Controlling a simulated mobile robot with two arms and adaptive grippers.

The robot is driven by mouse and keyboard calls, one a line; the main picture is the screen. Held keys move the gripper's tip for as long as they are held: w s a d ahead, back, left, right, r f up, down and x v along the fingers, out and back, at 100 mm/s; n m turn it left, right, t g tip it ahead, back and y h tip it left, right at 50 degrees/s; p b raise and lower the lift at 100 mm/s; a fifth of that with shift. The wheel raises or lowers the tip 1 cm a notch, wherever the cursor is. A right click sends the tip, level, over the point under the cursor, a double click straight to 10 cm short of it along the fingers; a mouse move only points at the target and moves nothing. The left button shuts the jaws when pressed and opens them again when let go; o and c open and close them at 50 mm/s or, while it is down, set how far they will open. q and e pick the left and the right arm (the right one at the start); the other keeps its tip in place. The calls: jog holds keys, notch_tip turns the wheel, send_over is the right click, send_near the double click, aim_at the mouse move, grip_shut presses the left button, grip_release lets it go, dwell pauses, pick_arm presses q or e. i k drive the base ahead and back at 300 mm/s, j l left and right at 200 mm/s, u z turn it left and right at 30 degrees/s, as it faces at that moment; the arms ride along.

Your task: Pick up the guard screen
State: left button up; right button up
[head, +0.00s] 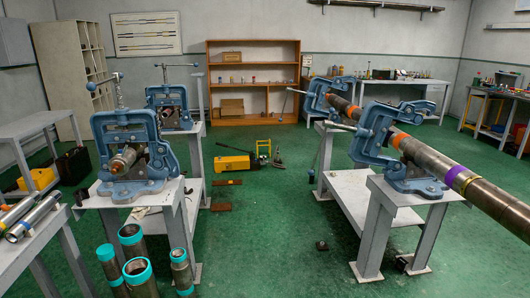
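I cannot make out anything that is clearly a guard screen in the head view. Neither of my grippers is in view. Two blue pipe vises stand on grey benches at the left, a near one (129,155) and one behind it (168,105). Two more blue vises, a near one (400,145) and a far one (320,97), stand on the right bench. They are around a long dark pipe (484,193) with orange, purple and yellow bands.
Several teal-ended pipes (139,271) stand upright at the front left. A yellow machine (232,163) and brown plates (221,207) lie on the green floor. A wooden shelf (253,48) stands at the back. The middle front floor is mostly clear.

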aim_at(263, 147)
jog(key=i+l+z, duration=0.15)
jog(key=l+z, duration=0.2)
jog(key=i+l+z, duration=0.2)
jog(key=z, duration=0.15)
jog(key=i+l+z, duration=0.5)
jog(key=z, duration=0.25)
jog(key=i+l+z, duration=0.3)
jog(key=z, duration=0.15)
jog(key=i+l+z, duration=0.15)
jog(key=z, duration=0.3)
jog(key=i+z, duration=0.45)
jog(key=i, duration=1.65)
jog(key=i+u, duration=0.75)
jog(key=u, duration=0.2)
jog(key=i+l+u, duration=0.2)
jog(key=i+u, duration=0.25)
jog(key=i+j+u, duration=0.15)
jog(key=i+u, duration=0.55)
jog(key=i, duration=0.25)
jog(key=i+u, duration=0.1)
jog(key=i, duration=0.5)
jog(key=i+l+u, duration=0.1)
jog(key=i, duration=0.5)
jog(key=i+l+u, duration=0.1)
jog(key=i, duration=0.55)
jog(key=i+l+u, duration=0.15)
jog(key=i+u, duration=0.3)
jog(key=i, duration=3)
